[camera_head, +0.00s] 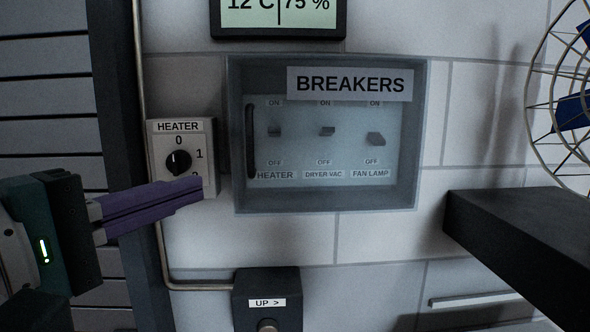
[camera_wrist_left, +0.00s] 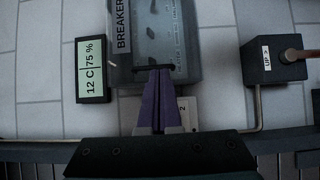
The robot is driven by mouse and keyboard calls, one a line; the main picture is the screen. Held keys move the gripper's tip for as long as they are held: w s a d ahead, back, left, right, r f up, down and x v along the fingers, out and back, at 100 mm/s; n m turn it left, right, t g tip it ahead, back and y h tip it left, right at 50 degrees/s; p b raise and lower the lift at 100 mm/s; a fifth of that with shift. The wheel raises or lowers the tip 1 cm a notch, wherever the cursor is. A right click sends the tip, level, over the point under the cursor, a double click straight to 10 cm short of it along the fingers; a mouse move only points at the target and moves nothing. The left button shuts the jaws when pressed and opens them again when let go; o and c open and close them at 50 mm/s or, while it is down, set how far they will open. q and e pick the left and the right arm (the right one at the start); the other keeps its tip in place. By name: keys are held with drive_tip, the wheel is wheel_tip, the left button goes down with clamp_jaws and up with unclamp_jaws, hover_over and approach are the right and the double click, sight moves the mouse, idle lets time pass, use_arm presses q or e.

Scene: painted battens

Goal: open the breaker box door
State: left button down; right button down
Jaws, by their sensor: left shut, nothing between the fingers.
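The breaker box (camera_head: 423,140) is set on the white wall, with a clear, tinted door (camera_head: 300,215) that looks closed. A dark upright handle (camera_head: 251,140) is at the door's left side. Three switches show behind the door, under a BREAKERS label (camera_head: 350,84). My left gripper (camera_head: 200,190) has purple fingers that are shut and empty. It comes in from the left, below and left of the handle. In the left wrist view the fingertips (camera_wrist_left: 160,74) appear close to the dark handle (camera_wrist_left: 150,67); contact cannot be told. My right gripper is not in view.
A heater dial box (camera_head: 207,160) is left of the breaker box, partly behind my left fingers. A display (camera_head: 278,36) hangs above. An UP switch box (camera_head: 266,290) is below. A dark shelf (camera_head: 520,230) and a wire-cage fan (camera_head: 540,100) are at right.

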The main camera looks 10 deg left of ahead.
use_arm(q)
drive_tip(key=shift+w+d+p, duration=0.4)
drive_tip(key=shift+d+p, duration=0.15)
drive_tip(key=shift+d, duration=0.25)
drive_tip(key=shift+w+d+p, duration=0.45)
drive_tip(key=shift+d+p, duration=0.1)
drive_tip(key=shift+d, duration=0.3)
drive_tip(key=shift+w+d+p, duration=0.4)
drive_tip(key=shift+d+p, duration=0.15)
drive_tip(key=shift+d, duration=0.25)
